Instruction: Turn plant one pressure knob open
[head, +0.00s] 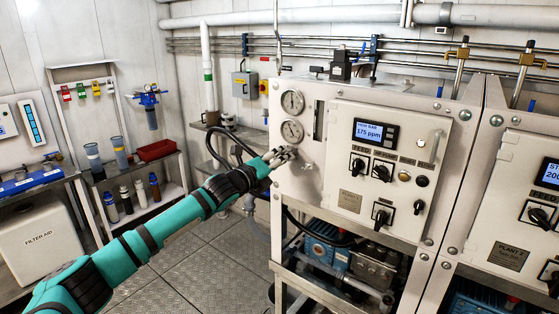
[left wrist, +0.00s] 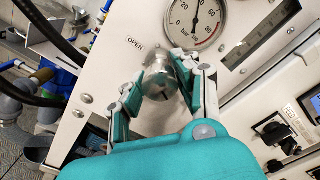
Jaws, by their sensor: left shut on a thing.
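The plant one panel (head: 312,185) is a pale cabinet in the middle right of the head view. My left gripper (head: 280,156) reaches it at its left side, just below two round gauges. In the left wrist view, the pressure knob (left wrist: 160,82) is a shiny metal knob between the two teal and grey fingers, which are shut on it. The word OPEN (left wrist: 135,43) is printed on the panel to the knob's upper left. A gauge (left wrist: 195,20) sits above right of the knob. In the head view my gripper hides the knob. My right gripper is not in view.
A second panel (head: 482,220) stands at the right. Shelves with bottles (head: 155,187) stand at the left.

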